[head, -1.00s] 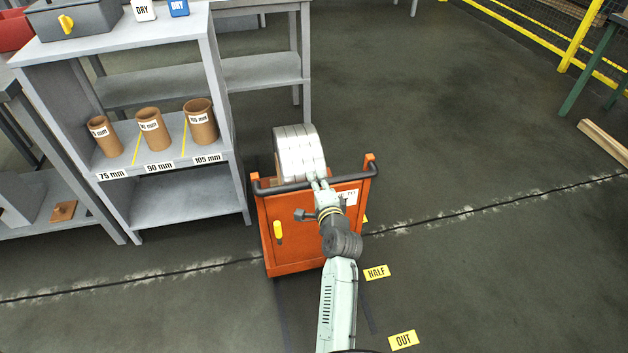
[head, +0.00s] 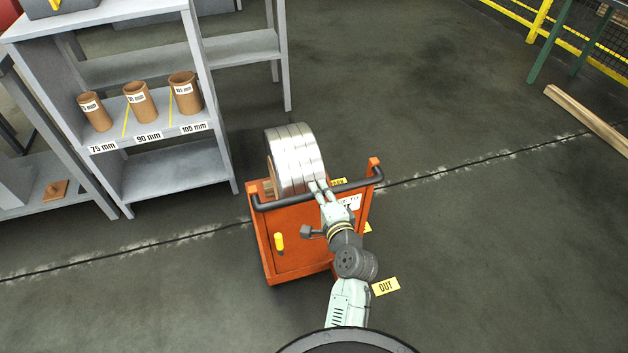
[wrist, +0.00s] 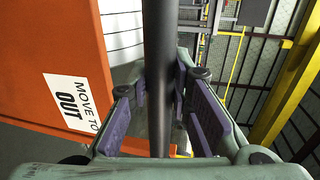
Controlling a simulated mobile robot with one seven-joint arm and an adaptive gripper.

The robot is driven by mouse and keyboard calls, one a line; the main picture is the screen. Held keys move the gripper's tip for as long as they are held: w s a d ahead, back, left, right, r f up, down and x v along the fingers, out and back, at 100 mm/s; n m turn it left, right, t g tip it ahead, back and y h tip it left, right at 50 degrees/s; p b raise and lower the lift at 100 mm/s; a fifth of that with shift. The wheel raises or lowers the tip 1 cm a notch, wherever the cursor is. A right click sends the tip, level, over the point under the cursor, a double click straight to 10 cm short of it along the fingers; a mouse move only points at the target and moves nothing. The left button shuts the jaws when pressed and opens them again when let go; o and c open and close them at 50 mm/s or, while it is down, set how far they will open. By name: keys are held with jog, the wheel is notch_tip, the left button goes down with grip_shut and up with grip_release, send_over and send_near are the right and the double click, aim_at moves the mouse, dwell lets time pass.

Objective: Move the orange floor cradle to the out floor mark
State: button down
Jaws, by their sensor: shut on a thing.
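The orange floor cradle (head: 295,250) stands on the floor, carrying silver coiled strip (head: 293,155). Its dark handle bar (head: 278,203) runs along the near top edge. My gripper (head: 320,188) is shut on this bar; in the wrist view the bar (wrist: 158,60) passes between the finger pads. The wrist view also shows the orange panel (wrist: 50,40) with a white "MOVE TO OUT" label (wrist: 72,102). The yellow OUT floor mark (head: 386,286) lies to the right of the cradle's near base, apart from it.
A grey shelf (head: 175,170) with brown tubes stands to the left of the cradle. A wooden beam (head: 590,120) lies at the far right, near yellow fencing (head: 535,22). A floor seam (head: 450,168) crosses behind the cradle.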

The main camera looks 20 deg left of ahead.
jog(key=shift+s+d+f, duration=0.1)
jog(key=shift+s+d, duration=0.25)
jog(key=shift+s, duration=0.2)
jog(key=shift+s+d+f, duration=0.1)
jog(key=shift+s+d, duration=0.2)
jog(key=shift+s, duration=0.2)
jog(key=c, duration=1.4)
grip_release()
jog(key=shift+d+r, duration=0.1)
jog(key=shift+r, duration=0.05)
jog(key=shift+c, duration=0.2)
